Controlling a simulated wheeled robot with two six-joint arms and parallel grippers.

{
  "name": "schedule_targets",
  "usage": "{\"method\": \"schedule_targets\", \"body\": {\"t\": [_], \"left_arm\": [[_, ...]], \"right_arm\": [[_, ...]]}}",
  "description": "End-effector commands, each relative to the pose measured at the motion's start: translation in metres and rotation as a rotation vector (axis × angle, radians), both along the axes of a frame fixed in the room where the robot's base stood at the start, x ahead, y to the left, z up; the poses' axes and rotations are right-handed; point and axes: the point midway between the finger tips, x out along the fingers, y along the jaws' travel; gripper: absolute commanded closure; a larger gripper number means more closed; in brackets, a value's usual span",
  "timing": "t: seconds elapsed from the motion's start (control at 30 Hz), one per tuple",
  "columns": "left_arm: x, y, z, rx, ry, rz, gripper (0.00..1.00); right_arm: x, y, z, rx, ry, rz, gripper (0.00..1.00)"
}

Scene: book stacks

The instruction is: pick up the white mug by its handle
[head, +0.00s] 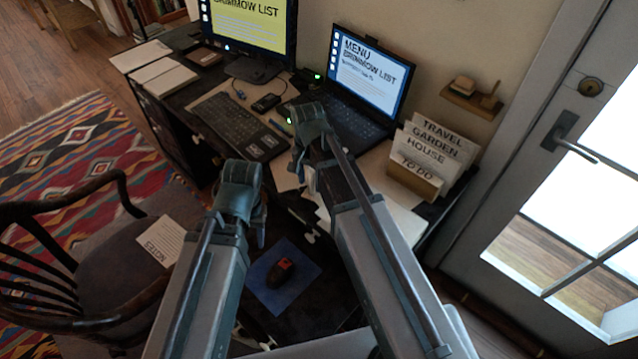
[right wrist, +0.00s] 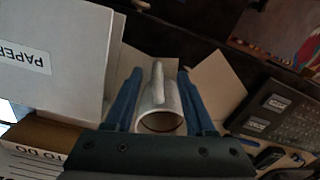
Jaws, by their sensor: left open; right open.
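The white mug (right wrist: 161,117) shows in the right wrist view, with its round opening toward the camera and its handle (right wrist: 157,76) pointing up in the picture. My right gripper (right wrist: 158,84) is open, with one blue finger on each side of the mug and its handle. I cannot tell whether either finger touches it. In the head view my right gripper (head: 308,150) is over the desk in front of the laptop and hides most of the mug. My left gripper (head: 243,195) is open, near the desk's front edge, with nothing seen in it.
The laptop (head: 360,85), keyboard (head: 240,125) and monitor (head: 245,25) stand behind the grippers. A card holder (head: 413,178) is to the right. A mouse (head: 279,272) lies on a blue pad (head: 300,290). A chair (head: 115,260) stands at the left, a door (head: 550,190) at the right.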

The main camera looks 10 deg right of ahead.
Motion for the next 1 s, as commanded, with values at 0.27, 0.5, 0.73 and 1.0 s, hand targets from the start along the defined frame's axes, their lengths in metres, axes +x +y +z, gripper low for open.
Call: {"method": "schedule_targets", "body": {"t": [0.27, 0.5, 0.73, 1.0], "left_arm": [[0.0, 0.0, -0.006, 0.0, 0.0, 0.0, 0.5], [0.0, 0.0, -0.032, 0.0, 0.0, 0.0, 0.5], [0.0, 0.0, -0.054, 0.0, 0.0, 0.0, 0.5], [0.0, 0.0, -0.052, 0.0, 0.0, 0.0, 0.5]], "right_arm": [[0.0, -0.001, -0.006, 0.0, 0.0, 0.0, 0.45], [-0.001, -0.004, -0.032, 0.0, 0.0, 0.0, 0.45], [-0.001, -0.004, -0.054, 0.0, 0.0, 0.0, 0.45], [-0.001, -0.004, -0.052, 0.0, 0.0, 0.0, 0.47]]}}
